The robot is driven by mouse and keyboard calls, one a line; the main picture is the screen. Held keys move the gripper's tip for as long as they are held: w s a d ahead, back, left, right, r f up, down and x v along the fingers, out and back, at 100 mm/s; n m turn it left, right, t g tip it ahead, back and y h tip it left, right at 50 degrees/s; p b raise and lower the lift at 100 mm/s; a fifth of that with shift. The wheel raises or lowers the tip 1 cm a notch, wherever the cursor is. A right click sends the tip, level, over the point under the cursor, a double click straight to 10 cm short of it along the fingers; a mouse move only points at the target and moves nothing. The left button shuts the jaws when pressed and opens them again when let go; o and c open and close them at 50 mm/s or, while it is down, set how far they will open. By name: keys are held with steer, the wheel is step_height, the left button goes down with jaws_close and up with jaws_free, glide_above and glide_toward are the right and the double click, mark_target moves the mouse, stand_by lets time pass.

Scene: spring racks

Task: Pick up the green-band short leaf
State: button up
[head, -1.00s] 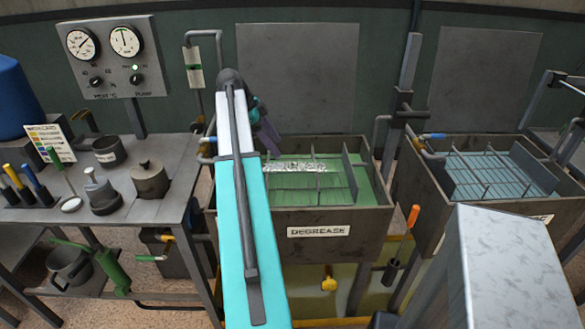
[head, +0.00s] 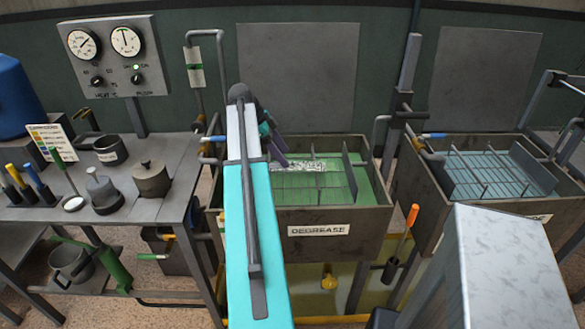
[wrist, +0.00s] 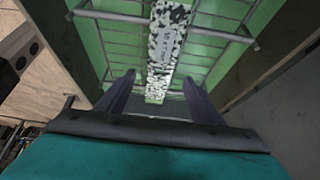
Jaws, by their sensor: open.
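A flat strip with a black-and-white speckled face (wrist: 168,38), probably the short leaf, lies along the wire rack (wrist: 215,45). It carries small lettering; I cannot make out a green band on it. In the head view the strip (head: 306,166) shows in the left part of the degrease tank (head: 318,221). My gripper (wrist: 158,98) is open, its two dark fingers apart on either side of the strip's near end, with nothing held. In the head view my gripper (head: 275,153) is tilted over the tank's back left; its height above the strip is unclear.
The tank holds green liquid, and an upright plate (head: 355,177) stands at its right. A second tank (head: 500,180) with a rack is farther right. A bench (head: 130,205) with pots and tools stands left. A gauge panel (head: 112,58) stands behind it.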

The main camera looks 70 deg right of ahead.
mark_target(293, 165)
steer(key=shift+p+x, duration=0.75)
steer(key=shift+x, duration=1.5)
steer(key=shift+s, duration=0.1)
jaws_close()
steer(key=shift+r, duration=0.2)
steer(key=shift+r+b, duration=0.75)
steer(key=shift+r, duration=0.85)
steer(key=s+a+b, duration=0.1)
steer(key=s+a, duration=0.3)
steer(key=a, duration=0.2)
steer(key=s+a+r+b, duration=0.1)
steer(key=s+a+b, duration=0.1)
steer(key=s+a, duration=0.2)
steer(key=shift+s+a+r, duration=0.2)
steer(key=shift+a+r, duration=0.05)
steer(key=shift+a, duration=1.5)
